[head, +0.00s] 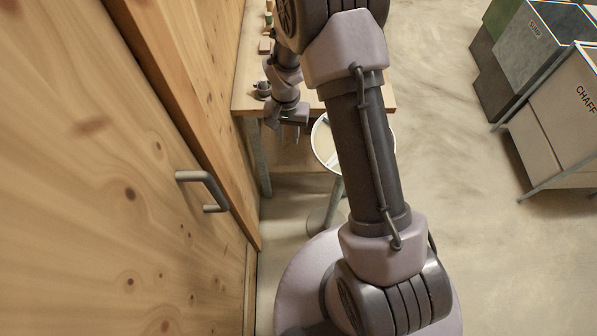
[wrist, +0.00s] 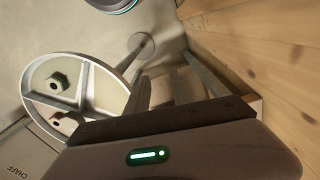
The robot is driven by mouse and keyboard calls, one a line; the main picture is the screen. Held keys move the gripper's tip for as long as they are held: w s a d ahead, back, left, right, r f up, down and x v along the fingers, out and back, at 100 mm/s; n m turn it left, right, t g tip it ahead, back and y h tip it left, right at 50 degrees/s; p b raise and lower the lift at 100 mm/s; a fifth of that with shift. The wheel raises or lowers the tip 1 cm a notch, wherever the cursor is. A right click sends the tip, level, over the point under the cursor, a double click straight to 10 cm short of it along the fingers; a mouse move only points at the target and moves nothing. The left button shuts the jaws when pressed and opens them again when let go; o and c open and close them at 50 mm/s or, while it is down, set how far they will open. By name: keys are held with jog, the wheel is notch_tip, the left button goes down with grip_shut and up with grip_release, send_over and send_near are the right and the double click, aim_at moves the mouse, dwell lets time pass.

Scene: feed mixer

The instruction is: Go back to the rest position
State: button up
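My gripper (head: 289,131) hangs in front of the wooden table, left of the round tray, in the head view. In the wrist view its two fingers (wrist: 172,86) stand apart with nothing held between them. My arm runs from the lower middle of the head view up to the top and partly hides the tray and table.
A round divided tray (head: 319,151) stands on a pedestal; the wrist view shows a hexagonal nut-like piece (wrist: 58,81) in it. The wooden table (head: 246,97) holds small items. A wooden door with a handle (head: 207,190) is close left. Bins (head: 562,125), one marked CHAFF, stand right; floor between is clear.

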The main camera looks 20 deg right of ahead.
jog(key=s+f+n+b, duration=0.2)
jog(key=s+f+n, duration=0.3)
jog(key=s, duration=0.4)
notch_tip(320, 180, up, 16)
jog(key=s+a+m+t+b, duration=0.2)
jog(key=t+b, duration=0.1)
jog(key=b, duration=0.4)
jog(key=s+a+r+m+t+y+b, duration=0.1)
jog(key=s+r+b, duration=0.1)
jog(key=s, duration=0.4)
jog(key=s+a+r+t+y+b, duration=0.1)
jog(key=s+r+b, duration=0.1)
jog(key=s+r, duration=0.3)
jog(key=shift+s+a+m+t, duration=0.15)
jog(key=shift+s+m+t, duration=0.25)
jog(key=shift+s, duration=0.05)
